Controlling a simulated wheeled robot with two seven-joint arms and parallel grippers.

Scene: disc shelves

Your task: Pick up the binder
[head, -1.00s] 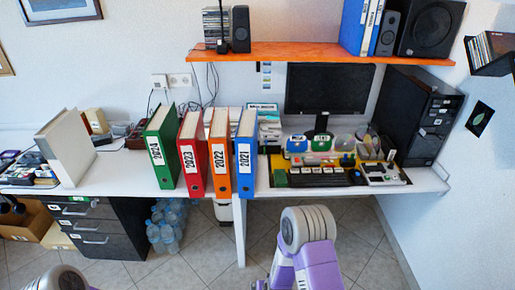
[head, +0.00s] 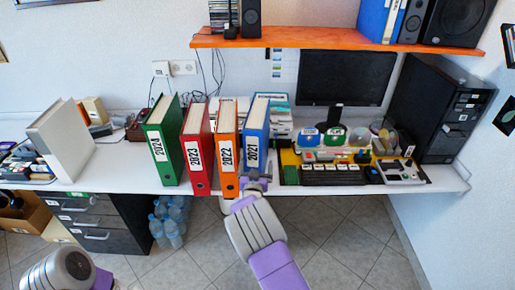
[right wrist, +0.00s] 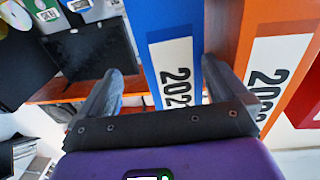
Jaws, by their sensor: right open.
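A blue binder labelled 2021 (head: 257,122) stands upright on the white desk, at the right end of a row of binders. Left of it stand an orange binder labelled 2022 (head: 227,131), a red one labelled 2023 (head: 196,133) and a green one labelled 2024 (head: 163,130). My right gripper (head: 257,183) is open in front of the lower spine of the blue binder. In the right wrist view the blue binder (right wrist: 162,22) shows between the two fingers (right wrist: 164,72), with one finger by the gap to the orange binder (right wrist: 262,28). My left gripper is out of view.
A grey-white binder (head: 62,140) leans at the left. A keyboard (head: 333,174) and small desk items lie right of the row, before a monitor (head: 345,78). An orange shelf (head: 300,45) hangs above. The desk's front edge is close below the binders.

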